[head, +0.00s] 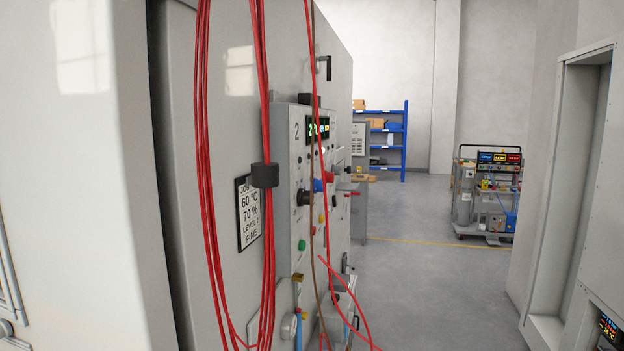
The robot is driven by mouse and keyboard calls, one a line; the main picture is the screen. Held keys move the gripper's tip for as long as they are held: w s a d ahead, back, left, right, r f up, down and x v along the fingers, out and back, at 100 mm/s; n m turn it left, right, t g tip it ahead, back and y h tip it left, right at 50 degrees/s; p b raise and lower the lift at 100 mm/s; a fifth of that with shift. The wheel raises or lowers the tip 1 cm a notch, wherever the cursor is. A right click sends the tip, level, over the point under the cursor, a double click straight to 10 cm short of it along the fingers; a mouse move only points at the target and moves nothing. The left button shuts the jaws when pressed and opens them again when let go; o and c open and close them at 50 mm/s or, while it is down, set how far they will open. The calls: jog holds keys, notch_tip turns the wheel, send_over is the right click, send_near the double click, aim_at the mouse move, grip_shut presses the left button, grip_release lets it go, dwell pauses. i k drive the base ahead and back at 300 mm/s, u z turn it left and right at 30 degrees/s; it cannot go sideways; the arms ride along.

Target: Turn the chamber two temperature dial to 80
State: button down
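The chamber two control panel (296,150), a grey box marked "2", is on the chamber side left of centre, seen at a steep angle. Its small lit display (318,129) is too oblique to read surely. A black knob (303,198), a blue knob (318,186) and a red knob (330,177) stick out below the display. I cannot tell which is the temperature dial or where any pointer stands. My gripper is not in view.
Red cables hang in front of the chamber wall and partly cross the panel. A card (248,213) there reads 60 °C, 70 %, LEVEL 2, FINE. A cart (488,195) and blue shelves (405,140) stand farther back. Another cabinet (585,200) is at right. The grey floor (430,290) between is clear.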

aim_at(303, 196)
jog(key=k, duration=0.5)
jog(key=z, duration=0.85)
jog(key=i, duration=2.15)
jog(key=u, duration=0.5)
